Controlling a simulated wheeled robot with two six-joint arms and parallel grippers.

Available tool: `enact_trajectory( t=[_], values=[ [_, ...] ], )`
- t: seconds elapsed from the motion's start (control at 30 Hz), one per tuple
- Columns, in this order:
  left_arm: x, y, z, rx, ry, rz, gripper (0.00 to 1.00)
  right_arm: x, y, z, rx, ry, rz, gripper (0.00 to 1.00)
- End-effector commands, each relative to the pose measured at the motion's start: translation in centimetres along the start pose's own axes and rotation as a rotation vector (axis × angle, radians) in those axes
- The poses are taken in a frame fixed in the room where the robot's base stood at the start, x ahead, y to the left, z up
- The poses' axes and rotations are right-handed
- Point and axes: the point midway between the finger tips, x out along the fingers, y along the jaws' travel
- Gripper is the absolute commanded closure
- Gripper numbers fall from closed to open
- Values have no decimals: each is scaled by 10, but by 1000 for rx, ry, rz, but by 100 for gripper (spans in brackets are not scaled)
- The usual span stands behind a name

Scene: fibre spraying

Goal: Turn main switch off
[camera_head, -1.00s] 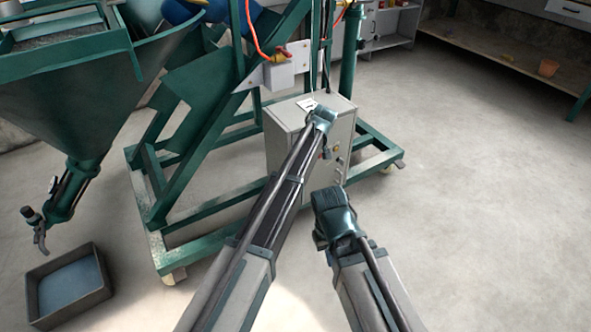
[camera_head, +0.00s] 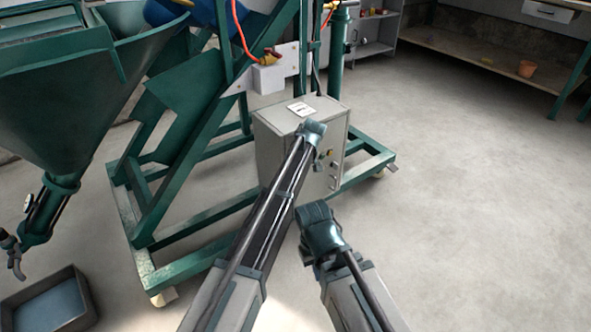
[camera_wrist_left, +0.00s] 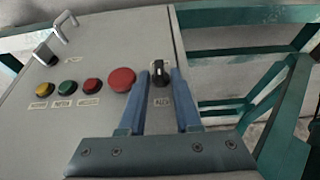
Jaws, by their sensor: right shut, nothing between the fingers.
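The grey control cabinet (camera_head: 285,135) stands on the green machine frame. In the left wrist view its panel (camera_wrist_left: 90,60) carries a black rotary switch (camera_wrist_left: 160,76) above a label, beside a large red button (camera_wrist_left: 122,80). My left gripper (camera_wrist_left: 159,71) is open, with its blue fingers on either side of the black switch. I cannot tell whether they touch it. In the head view my left forearm reaches to the cabinet and hides part of it. My right gripper (camera_head: 308,254) is shut and empty, low in front of the cabinet; its fingertips are hard to make out.
Yellow, green and small red buttons (camera_wrist_left: 67,88) line the panel, with metal handles (camera_wrist_left: 66,20) near its edge. The green frame (camera_head: 205,205) surrounds the cabinet. A hopper (camera_head: 70,100) and a grey tray (camera_head: 85,290) are at left. The floor at right is clear.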

Motion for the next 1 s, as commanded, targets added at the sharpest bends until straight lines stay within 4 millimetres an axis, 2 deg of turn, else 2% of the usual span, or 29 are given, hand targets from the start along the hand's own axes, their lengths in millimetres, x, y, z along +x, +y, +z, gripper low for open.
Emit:
enact_trajectory(
  t=[0.47,1.0],
  values=[
    [1,-4,2,-25,0,58,100,2,0,0,0,0,0,100],
    [6,-15,4,-172,1,409,100,27,-3,-2,6,0,0,100]
  ],
)
